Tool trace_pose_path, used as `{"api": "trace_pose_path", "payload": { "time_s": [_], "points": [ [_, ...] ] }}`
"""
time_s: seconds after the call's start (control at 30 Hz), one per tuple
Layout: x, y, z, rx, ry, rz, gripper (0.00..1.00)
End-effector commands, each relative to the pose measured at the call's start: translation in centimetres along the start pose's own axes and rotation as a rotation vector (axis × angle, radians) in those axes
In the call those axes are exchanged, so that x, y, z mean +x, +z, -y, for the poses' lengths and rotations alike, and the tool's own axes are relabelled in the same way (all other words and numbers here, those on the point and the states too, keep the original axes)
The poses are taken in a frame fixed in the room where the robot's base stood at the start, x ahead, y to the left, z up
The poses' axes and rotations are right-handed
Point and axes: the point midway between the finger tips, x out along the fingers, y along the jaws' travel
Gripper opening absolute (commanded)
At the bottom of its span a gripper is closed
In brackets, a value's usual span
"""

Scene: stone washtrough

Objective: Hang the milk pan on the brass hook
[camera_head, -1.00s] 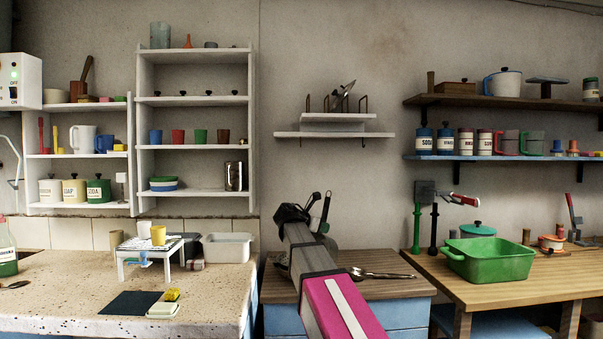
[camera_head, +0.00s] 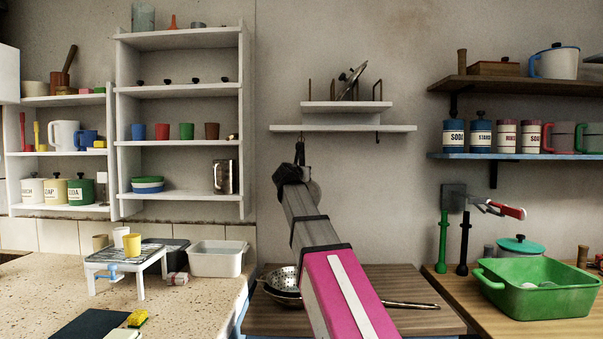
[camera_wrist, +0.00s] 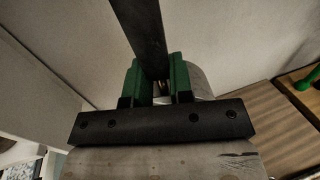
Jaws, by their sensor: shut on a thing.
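My gripper (camera_head: 289,175) is at the far end of my arm, in front of the bare wall below the small white shelf. In the wrist view its green fingers (camera_wrist: 157,78) are shut on the dark handle (camera_wrist: 147,35) of the milk pan. The handle points up in the head view (camera_head: 299,152), its tip close under the shelf's left part. A grey rounded part of the pan (camera_head: 314,190) shows beside the gripper; my arm hides the rest. It also shows behind the fingers in the wrist view (camera_wrist: 201,82). I cannot make out the brass hook.
The small white shelf (camera_head: 345,128) carries a rack with a lid. A colander (camera_head: 283,283) lies on the wooden counter (camera_head: 395,322) below my arm. A green basin (camera_head: 540,292) stands on the right table. White shelves (camera_head: 190,88) stand left; the wall between is clear.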

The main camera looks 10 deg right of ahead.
Motion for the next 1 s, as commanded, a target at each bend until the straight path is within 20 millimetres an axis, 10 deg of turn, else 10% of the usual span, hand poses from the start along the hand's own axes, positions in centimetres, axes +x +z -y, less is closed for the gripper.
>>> {"api": "trace_pose_path", "payload": {
  "time_s": [1.0],
  "points": [
    [1.9, 0.3, -0.7, 0.000, 0.003, 0.005, 0.00]
  ]
}}
